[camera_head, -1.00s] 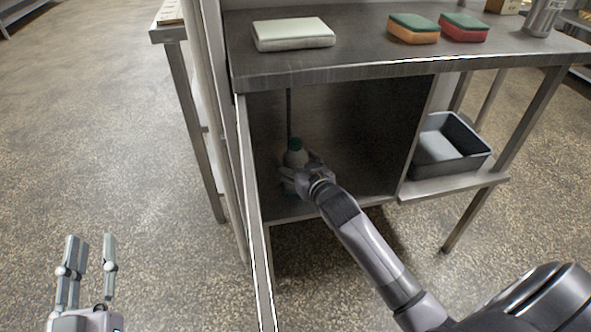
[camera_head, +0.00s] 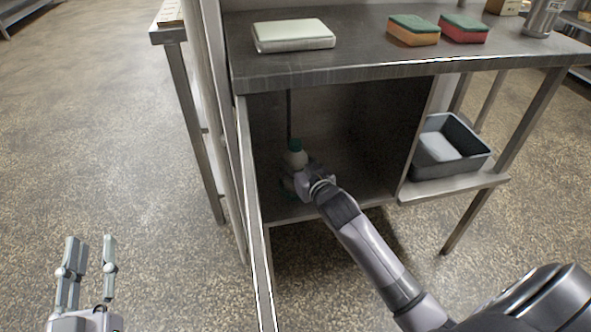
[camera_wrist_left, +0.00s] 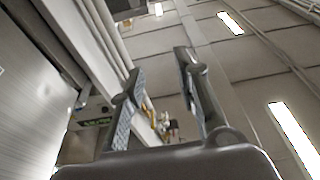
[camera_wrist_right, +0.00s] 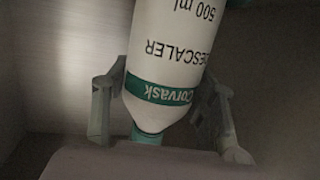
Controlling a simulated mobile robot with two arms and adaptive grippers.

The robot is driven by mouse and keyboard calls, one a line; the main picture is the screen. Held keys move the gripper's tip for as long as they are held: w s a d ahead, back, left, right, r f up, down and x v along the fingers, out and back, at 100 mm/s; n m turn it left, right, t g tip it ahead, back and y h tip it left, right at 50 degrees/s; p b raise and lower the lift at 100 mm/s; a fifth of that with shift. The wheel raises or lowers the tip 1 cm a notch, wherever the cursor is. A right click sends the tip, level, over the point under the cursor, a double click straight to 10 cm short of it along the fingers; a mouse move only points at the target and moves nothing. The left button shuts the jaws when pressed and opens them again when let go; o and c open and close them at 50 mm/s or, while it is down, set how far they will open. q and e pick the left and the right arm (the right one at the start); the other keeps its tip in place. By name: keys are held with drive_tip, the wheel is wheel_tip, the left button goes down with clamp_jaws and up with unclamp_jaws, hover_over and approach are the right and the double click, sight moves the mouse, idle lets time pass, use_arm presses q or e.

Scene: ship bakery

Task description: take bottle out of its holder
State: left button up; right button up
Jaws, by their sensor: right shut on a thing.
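In the right wrist view the bottle (camera_wrist_right: 168,50) shows large, with a green band and the words "DESCALER" and "500 ml". My right gripper (camera_head: 292,182) is shut on the bottle, with one finger on each side of it. The bottle's lower part is hidden or dark in the head view, and I cannot make out its holder clearly. My left gripper (camera_head: 90,255) is open and empty over the floor, away from the cabinet.
A grey tub (camera_head: 450,170) sits on a shelf at right. Sponges (camera_head: 413,30) and a pale flat block (camera_head: 293,36) lie on the counter. Floor at left is clear.

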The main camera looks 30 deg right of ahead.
drive_tip(key=c, duration=0.4)
drive_tip(key=shift+r, duration=0.1)
drive_tip(key=shift+r, duration=0.15)
